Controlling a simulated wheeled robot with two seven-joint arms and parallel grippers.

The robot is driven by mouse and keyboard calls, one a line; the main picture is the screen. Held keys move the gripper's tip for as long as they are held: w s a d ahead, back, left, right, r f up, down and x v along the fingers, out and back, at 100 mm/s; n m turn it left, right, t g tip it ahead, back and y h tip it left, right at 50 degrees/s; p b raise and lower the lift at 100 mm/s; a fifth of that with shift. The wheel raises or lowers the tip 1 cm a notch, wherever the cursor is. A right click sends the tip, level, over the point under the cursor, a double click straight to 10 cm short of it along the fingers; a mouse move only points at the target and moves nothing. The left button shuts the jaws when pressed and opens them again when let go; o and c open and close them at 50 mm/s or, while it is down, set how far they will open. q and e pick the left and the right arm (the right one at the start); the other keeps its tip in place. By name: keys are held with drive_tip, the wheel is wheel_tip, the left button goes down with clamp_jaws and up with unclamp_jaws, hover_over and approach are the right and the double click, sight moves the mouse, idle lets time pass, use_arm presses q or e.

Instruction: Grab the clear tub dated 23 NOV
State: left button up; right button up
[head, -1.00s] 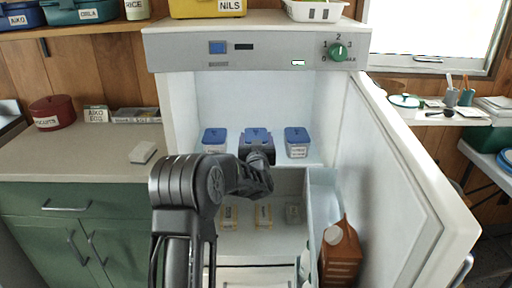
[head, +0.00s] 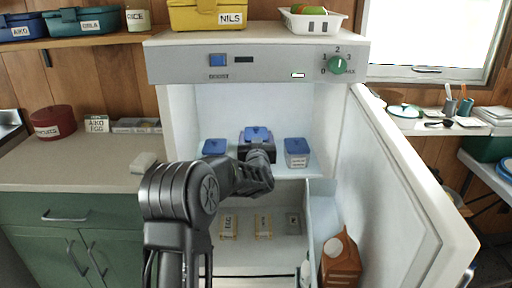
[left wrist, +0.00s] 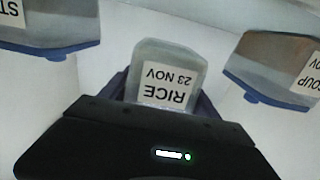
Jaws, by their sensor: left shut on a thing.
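The clear tub with a blue lid (head: 257,133) is the middle one of three in the open fridge. In the left wrist view its label reads RICE, 23 NOV, upside down (left wrist: 168,92). My left gripper (head: 257,144) is shut on this tub, with a finger on each side, and holds it a little higher than its neighbours. A similar tub (head: 214,146) stands to the left; its label begins ST in the wrist view. Another tub (head: 297,153) stands to the right, labelled SOUP in the wrist view. My right gripper is out of view.
The fridge door (head: 405,185) stands open on the right. Below the tub shelf is a drawer (head: 290,250) with several small packs. A yellow box (head: 207,14) and a white basket (head: 313,24) sit on top.

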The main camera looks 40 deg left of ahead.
sight(256, 127)
use_arm(q)
wheel_tip(256, 127, up, 6)
drive_tip(key=shift+f+p, duration=0.1)
drive_tip(key=shift+p, duration=0.25)
drive_tip(key=shift+f, duration=0.1)
idle(0.3)
